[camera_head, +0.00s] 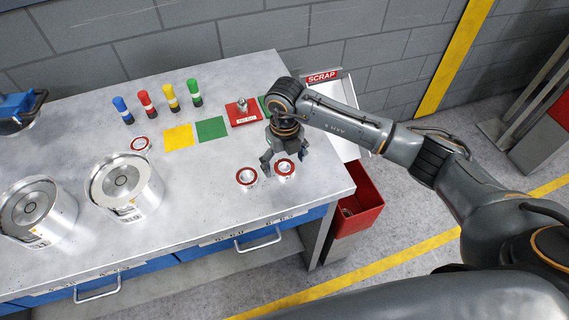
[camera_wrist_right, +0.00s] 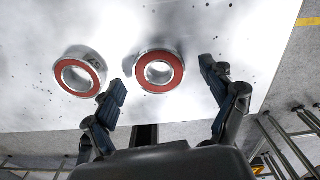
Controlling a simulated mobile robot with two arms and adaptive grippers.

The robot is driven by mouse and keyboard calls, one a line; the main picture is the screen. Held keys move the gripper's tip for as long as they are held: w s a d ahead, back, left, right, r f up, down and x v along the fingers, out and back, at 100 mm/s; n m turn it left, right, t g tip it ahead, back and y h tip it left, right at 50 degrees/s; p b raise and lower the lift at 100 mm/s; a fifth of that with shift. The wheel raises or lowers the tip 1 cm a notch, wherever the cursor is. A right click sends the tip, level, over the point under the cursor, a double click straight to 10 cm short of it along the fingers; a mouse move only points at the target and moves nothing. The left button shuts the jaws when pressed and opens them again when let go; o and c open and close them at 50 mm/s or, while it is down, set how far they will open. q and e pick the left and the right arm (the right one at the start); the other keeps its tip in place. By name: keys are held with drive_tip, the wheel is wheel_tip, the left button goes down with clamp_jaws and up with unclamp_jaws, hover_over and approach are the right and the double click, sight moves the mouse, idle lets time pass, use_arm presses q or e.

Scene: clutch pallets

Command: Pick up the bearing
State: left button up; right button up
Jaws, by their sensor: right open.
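Two bearings with red faces and silver rings lie side by side near the front right of the table. The right one (camera_head: 284,169) is close to my right gripper (camera_head: 279,162), and the left one (camera_head: 247,177) lies just beside it. In the right wrist view, one bearing (camera_wrist_right: 159,72) sits ahead of the gap between my open right fingers (camera_wrist_right: 167,100). The other bearing (camera_wrist_right: 80,73) lies outside, left of the fingers. The right gripper is empty. My left gripper is not in view.
Two metal cylinders (camera_head: 124,187) (camera_head: 36,212) stand at left. Several coloured markers, a yellow square (camera_head: 178,137), a green square (camera_head: 211,129) and a red plate (camera_head: 243,112) are farther back. A red scrap bin (camera_head: 358,203) hangs off the table's right side.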

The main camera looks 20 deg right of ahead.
drive_tip(key=shift+f, duration=0.3)
drive_tip(key=c, duration=1.5)
drive_tip(key=shift+o, duration=0.2)
drive_tip(key=shift+r, duration=0.1)
